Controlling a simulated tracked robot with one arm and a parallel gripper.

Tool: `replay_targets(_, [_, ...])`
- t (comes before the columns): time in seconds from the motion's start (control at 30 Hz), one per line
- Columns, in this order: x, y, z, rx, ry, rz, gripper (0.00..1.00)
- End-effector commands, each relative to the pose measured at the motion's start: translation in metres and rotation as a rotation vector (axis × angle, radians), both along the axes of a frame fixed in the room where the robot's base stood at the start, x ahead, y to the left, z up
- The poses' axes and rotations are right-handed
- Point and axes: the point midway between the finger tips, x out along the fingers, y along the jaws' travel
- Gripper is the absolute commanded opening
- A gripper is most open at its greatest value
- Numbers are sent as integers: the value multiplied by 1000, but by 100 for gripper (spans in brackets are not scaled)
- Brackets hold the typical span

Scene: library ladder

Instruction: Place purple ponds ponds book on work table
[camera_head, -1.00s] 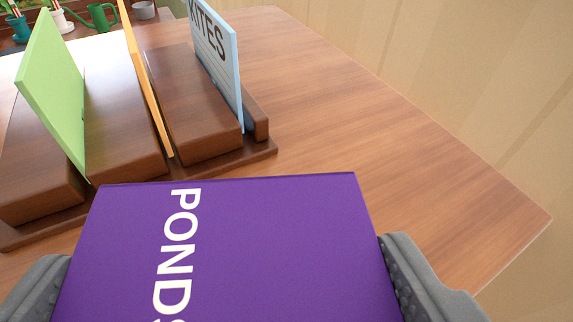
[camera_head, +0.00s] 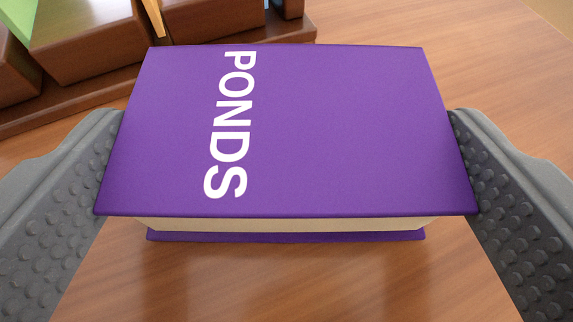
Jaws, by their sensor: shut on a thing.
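The purple PONDS book (camera_head: 340,130) lies flat, cover up, between the two grey fingers of my gripper (camera_head: 285,135). The fingers press on its left and right edges, so the gripper is shut on it. Its cream page edge (camera_head: 290,224) and lower cover face me. The brown wooden work table (camera_head: 480,55) is under the book. The book is at or just above the tabletop; I cannot tell whether it touches.
A dark wooden book rack (camera_head: 90,45) stands behind the book at the upper left. Parts of a green book (camera_head: 18,18) and an orange book (camera_head: 155,18) show in it. Bare tabletop lies in front of the book and to its right.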

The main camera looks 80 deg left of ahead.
Motion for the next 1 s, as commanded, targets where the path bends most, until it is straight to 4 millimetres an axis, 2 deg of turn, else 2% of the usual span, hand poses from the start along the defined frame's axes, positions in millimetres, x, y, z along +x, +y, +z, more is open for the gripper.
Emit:
replay_targets(0.03, [0,0,0,0,0,0,95])
replay_targets(0.07, [0,0,0,0,0,0,100])
replay_targets(0.33, [0,0,2,1,-1,0,100])
replay_targets(0.43, [-1,-8,5,1,-1,-2,100])
replay_targets(0.57, [-3,-28,12,1,0,-3,100])
replay_targets(0.8, [-8,-74,31,0,-3,-4,100])
replay_targets(1.0, [-11,-99,42,2,1,0,100])
